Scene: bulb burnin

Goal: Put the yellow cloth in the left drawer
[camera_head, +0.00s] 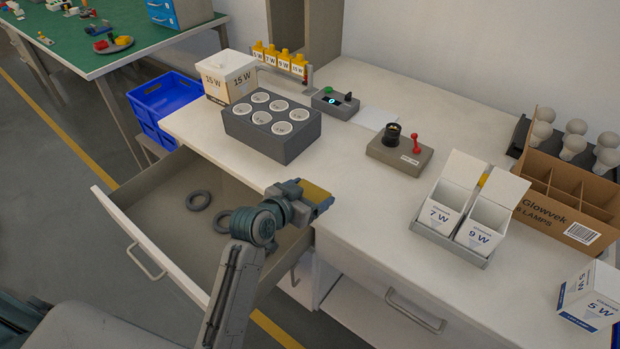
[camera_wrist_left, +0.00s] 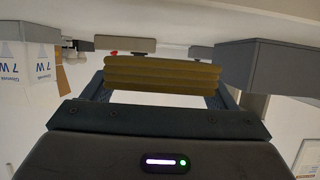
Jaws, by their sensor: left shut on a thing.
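The yellow cloth (camera_head: 314,191) is a small folded pad in the jaws of my left gripper (camera_head: 322,203). In the left wrist view the cloth (camera_wrist_left: 162,74) shows as stacked folded layers between the fingers. My left gripper is shut on it over the bench edge, at the right end of the open left drawer. The left drawer (camera_head: 120,222) is pulled out and holds dark rings (camera_head: 199,200), partly hidden by my arm. My right gripper is not in view.
A grey block with several white-topped holes (camera_head: 240,132) stands behind the drawer. A socket box (camera_head: 399,155), a tray with 7 W and 9 W boxes (camera_head: 450,245) and a lamp carton (camera_head: 565,205) stand to the right. A closed drawer (camera_head: 370,275) is beside the open one.

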